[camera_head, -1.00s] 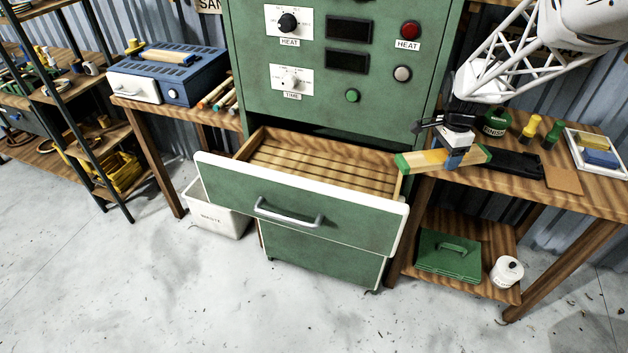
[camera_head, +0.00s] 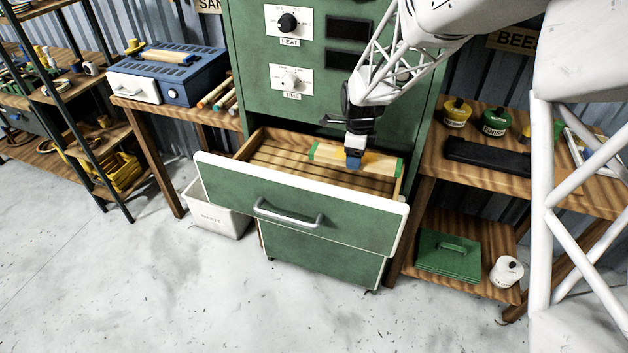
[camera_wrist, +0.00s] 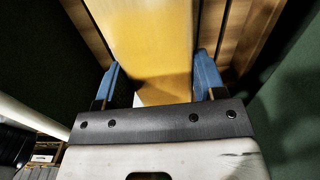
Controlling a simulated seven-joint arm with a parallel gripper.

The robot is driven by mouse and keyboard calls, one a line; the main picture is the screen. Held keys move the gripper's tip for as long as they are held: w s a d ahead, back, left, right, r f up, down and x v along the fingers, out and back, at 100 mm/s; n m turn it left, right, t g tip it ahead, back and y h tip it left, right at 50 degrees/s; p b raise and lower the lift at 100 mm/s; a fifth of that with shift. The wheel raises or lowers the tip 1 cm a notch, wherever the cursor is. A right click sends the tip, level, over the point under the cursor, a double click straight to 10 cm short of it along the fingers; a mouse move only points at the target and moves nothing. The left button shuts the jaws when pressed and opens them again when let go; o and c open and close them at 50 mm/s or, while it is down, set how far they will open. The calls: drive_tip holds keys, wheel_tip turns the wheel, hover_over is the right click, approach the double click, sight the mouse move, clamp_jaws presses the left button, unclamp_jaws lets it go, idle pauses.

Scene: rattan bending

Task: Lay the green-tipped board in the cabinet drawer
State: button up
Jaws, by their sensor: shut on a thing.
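The green-tipped board (camera_head: 383,162) is pale wood with a green band at each end. In the head view it is over the right part of the open cabinet drawer (camera_head: 281,158), lying crosswise. My gripper (camera_head: 354,161) is shut on the board near its middle, from above. In the wrist view the board (camera_wrist: 150,40) runs between the two blue fingers of my gripper (camera_wrist: 165,85), with drawer slats on both sides. I cannot tell whether the board touches the slatted drawer floor.
The drawer's green front with its handle (camera_head: 289,214) stands out from the cabinet. A right bench (camera_head: 450,180) holds a black tray (camera_head: 487,155) and paint tins. A left bench carries a blue box (camera_head: 178,75). The left part of the drawer is empty.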

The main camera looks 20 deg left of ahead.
sight(344, 154)
drive_tip(key=shift+s+a+f+m, duration=0.1)
drive_tip(key=shift+s+a+m, duration=0.05)
drive_tip(key=shift+a, duration=0.7)
drive_tip(key=shift+s+a+f+m, duration=0.1)
drive_tip(key=shift+a+m, duration=0.05)
drive_tip(key=shift+a, duration=0.7)
drive_tip(key=shift+f, duration=3.1)
drive_tip(key=shift+f, duration=1.9)
drive_tip(key=o, duration=1)
drive_tip(key=shift+f, duration=0.15)
drive_tip(key=shift+o, duration=0.2)
